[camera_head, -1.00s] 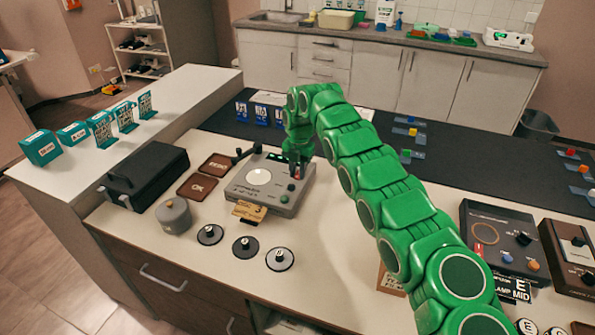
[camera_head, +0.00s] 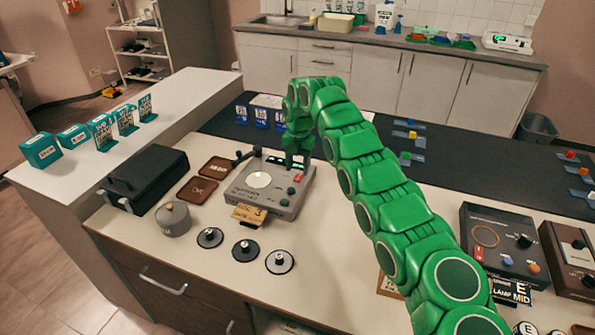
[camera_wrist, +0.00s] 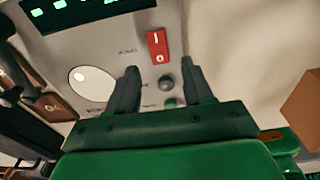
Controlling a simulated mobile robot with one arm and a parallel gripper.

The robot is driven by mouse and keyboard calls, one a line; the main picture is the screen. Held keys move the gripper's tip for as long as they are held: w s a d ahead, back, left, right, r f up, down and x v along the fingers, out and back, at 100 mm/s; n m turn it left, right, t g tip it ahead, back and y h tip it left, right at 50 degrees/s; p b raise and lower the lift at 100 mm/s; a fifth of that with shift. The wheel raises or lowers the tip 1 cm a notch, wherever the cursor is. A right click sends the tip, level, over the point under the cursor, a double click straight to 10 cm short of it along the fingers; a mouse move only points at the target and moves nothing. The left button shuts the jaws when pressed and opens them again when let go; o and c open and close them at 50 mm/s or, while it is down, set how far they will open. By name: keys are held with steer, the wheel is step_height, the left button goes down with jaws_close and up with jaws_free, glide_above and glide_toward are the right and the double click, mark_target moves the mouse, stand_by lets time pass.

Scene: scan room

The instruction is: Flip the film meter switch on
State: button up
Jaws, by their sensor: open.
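The film meter (camera_head: 240,192) is a grey box with a round white plate on its top, on the cream counter. Its red rocker switch (camera_wrist: 157,46), marked I and O, also shows in the head view (camera_head: 298,177). I cannot tell surely which side is pressed. A dark display (camera_wrist: 85,12) above it shows lit green marks. My gripper (camera_head: 297,163) is open and empty above the meter's right part. In the wrist view my gripper (camera_wrist: 158,68) has its two fingertips either side of the switch's line, apart from it.
A dark and a green knob (camera_wrist: 166,83) sit below the switch. A tan card (camera_head: 249,214) lies at the meter's front edge. Dark control boxes (camera_head: 503,240) are at right.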

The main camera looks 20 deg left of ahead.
mark_target(299, 178)
steer(key=shift+w+r, duration=0.15)
steer(key=shift+r, duration=2.05)
steer(key=shift+d, duration=0.1)
